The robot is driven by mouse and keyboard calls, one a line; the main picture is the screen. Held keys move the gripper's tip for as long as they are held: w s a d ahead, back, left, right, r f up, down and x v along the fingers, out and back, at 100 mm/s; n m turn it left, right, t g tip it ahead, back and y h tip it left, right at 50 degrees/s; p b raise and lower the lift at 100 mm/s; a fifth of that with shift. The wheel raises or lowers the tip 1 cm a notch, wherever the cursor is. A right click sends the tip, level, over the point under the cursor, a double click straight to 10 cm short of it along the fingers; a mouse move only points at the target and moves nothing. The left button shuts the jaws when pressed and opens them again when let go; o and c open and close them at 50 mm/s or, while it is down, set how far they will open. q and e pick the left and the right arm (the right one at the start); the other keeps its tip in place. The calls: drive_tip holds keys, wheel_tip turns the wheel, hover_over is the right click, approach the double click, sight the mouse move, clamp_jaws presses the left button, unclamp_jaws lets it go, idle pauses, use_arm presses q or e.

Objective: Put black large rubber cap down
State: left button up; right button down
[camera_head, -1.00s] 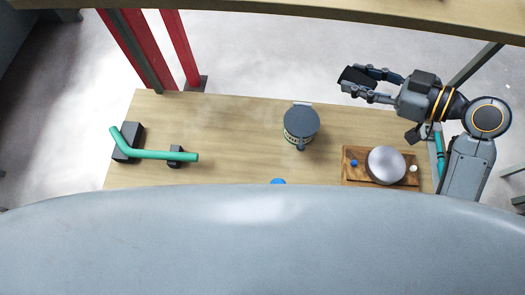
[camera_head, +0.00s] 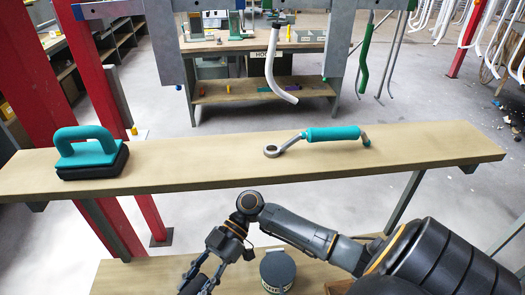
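My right gripper (camera_head: 196,280) hangs near the bottom edge, left of the middle. Its arm comes in from the right and bends down to it. The fingers are cut off by the frame's edge. A dark patch shows between them, but I cannot tell whether it is the black large rubber cap. I do not see the cap clearly anywhere else. The lower wooden bench top (camera_head: 130,280) lies below the gripper. My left gripper is out of view.
A dark-lidded canister (camera_head: 278,272) stands on the lower bench, right of my gripper. The upper wooden shelf (camera_head: 215,165) crosses above, with a teal-handled black block (camera_head: 88,155) at left and a teal-gripped tool (camera_head: 333,134) at right. A red post (camera_head: 98,65) rises at left.

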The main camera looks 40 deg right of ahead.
drive_tip(key=shift+s+d+f, duration=0.1)
drive_tip(key=shift+f, duration=0.25)
drive_tip(key=w+d+f+b, duration=0.2)
drive_tip(key=d+b, duration=0.1)
drive_tip(key=w+d+f+b, duration=0.3)
drive_tip(key=b, duration=0.1)
drive_tip(key=w+d+f+b, duration=0.2)
drive_tip(key=d+f+b, duration=0.1)
drive_tip(key=d+b, duration=0.1)
drive_tip(key=shift+w+f, duration=0.25)
drive_tip(key=shift+w, duration=0.15)
drive_tip(key=shift+w+d+f+b, duration=0.2)
drive_tip(key=shift+b, duration=0.3)
drive_tip(key=f, duration=0.1)
drive_tip(key=f+b, duration=0.2)
drive_tip(key=shift+w+d+f, duration=0.15)
drive_tip(key=shift+d+f, duration=0.1)
drive_tip(key=shift+d, duration=0.05)
drive_tip(key=shift+w+f, duration=0.1)
drive_tip(key=shift+f, duration=0.1)
